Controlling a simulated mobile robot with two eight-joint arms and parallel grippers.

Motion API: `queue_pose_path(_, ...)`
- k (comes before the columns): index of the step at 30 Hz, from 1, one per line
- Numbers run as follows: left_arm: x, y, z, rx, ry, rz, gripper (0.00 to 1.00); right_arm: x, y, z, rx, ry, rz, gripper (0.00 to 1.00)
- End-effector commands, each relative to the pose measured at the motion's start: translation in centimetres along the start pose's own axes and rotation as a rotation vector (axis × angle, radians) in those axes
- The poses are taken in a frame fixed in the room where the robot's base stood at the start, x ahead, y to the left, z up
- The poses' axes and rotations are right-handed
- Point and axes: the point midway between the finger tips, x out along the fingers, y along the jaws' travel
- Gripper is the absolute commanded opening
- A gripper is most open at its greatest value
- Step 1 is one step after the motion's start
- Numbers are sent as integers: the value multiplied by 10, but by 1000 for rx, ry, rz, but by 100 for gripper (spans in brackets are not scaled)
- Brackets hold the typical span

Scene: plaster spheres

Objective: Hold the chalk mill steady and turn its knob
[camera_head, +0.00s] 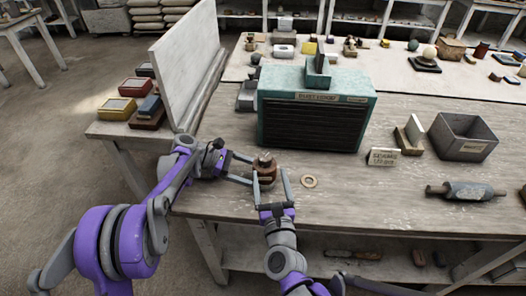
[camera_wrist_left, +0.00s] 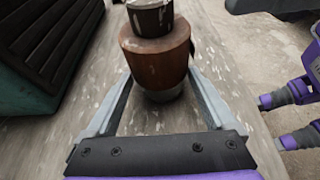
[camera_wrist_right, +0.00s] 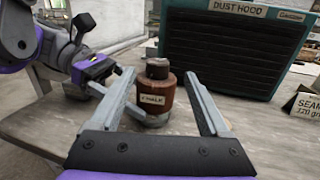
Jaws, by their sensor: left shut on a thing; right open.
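The chalk mill (camera_head: 265,171) is a small brown cylinder standing upright near the table's front edge. A label reading "CHALK" is on its body (camera_wrist_right: 153,100) in the right wrist view. Its dark knob (camera_wrist_right: 157,68) is on top and also shows in the left wrist view (camera_wrist_left: 151,18). My left gripper (camera_head: 254,170) comes from the left and is shut on the mill's body, one finger on each side. My right gripper (camera_head: 271,178) is open in front of the mill, its fingers apart on either side with gaps. The knob is free of both grippers.
A teal dust hood (camera_head: 366,122) stands just behind the mill. Further right are a small sign (camera_head: 396,158), a grey bin (camera_head: 463,137) and a roller (camera_head: 467,191). A pale upright panel (camera_head: 184,65) stands at left.

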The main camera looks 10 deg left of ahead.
Motion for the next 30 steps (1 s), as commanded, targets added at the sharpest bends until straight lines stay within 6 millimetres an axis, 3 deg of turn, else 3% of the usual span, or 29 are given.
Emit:
queue_pose_path(3, 0, 0, 0, 0, -1, 0, 40, -8, -2, -7, -4, 29, 31, 80)
queue_pose_path(7, 0, 0, 0, 0, -1, 0, 40, 0, -1, -9, -6, 37, 40, 80)
queue_pose_path(21, 0, 0, 0, 0, -1, 0, 40, 88, 3, -12, -4, 36, 40, 80)
queue_pose_path(30, 0, 0, 0, 0, -1, 0, 40, 109, 4, -12, -4, 36, 40, 80)
